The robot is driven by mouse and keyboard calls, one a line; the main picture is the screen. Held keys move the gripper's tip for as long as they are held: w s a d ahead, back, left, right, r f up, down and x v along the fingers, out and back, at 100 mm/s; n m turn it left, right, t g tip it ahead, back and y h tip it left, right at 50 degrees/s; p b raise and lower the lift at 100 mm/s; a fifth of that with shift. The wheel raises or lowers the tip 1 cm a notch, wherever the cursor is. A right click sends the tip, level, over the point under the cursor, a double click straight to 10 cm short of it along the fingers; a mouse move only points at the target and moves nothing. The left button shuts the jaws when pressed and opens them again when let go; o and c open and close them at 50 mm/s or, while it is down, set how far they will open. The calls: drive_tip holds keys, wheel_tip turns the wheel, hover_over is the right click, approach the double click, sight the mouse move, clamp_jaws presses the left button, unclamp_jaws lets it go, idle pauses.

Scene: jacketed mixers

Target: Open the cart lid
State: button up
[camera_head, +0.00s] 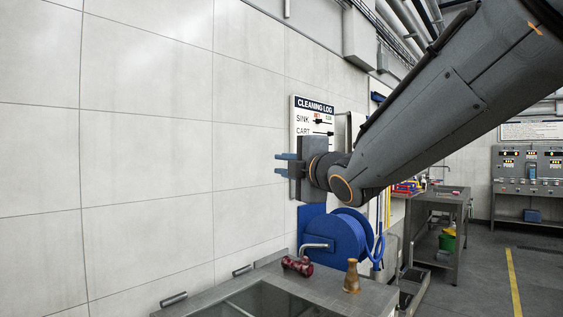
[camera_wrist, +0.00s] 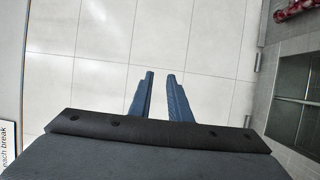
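My gripper (camera_head: 281,164) is raised in front of the tiled wall, above and behind the steel counter. Its two blue fingers point left in the head view and have nothing between them. In the wrist view my gripper (camera_wrist: 161,76) shows a narrow gap between the fingertips, with only wall tiles beyond. No lid that I can clearly tell as the cart's shows in either view. A grey metal unit (camera_head: 415,287) stands low, just right of the counter, partly cut off; I cannot tell whether it is the cart.
A steel counter (camera_head: 363,297) with a dark basin (camera_head: 265,302) holds a red valve (camera_head: 297,265) and a brown fitting (camera_head: 351,276). A blue hose reel (camera_head: 333,236) is behind it. A cleaning log board (camera_head: 312,115) hangs on the wall. Open floor (camera_head: 480,290) lies right.

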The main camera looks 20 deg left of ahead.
drive_tip(key=shift+w+a, duration=0.35)
drive_tip(key=shift+a, duration=0.1)
clamp_jaws()
idle(1.1)
drive_tip(key=shift+c, duration=1.8)
unclamp_jaws()
drive_tip(key=o, duration=0.4)
drive_tip(key=shift+c, duration=0.2)
drive_tip(key=shift+d, duration=0.1)
drive_tip(key=b+v, duration=0.2)
drive_tip(key=v, duration=0.5)
drive_tip(key=shift+s+d, duration=0.2)
drive_tip(key=shift+s, duration=0.05)
drive_tip(key=shift+f, duration=0.1)
drive_tip(key=shift+c, duration=0.3)
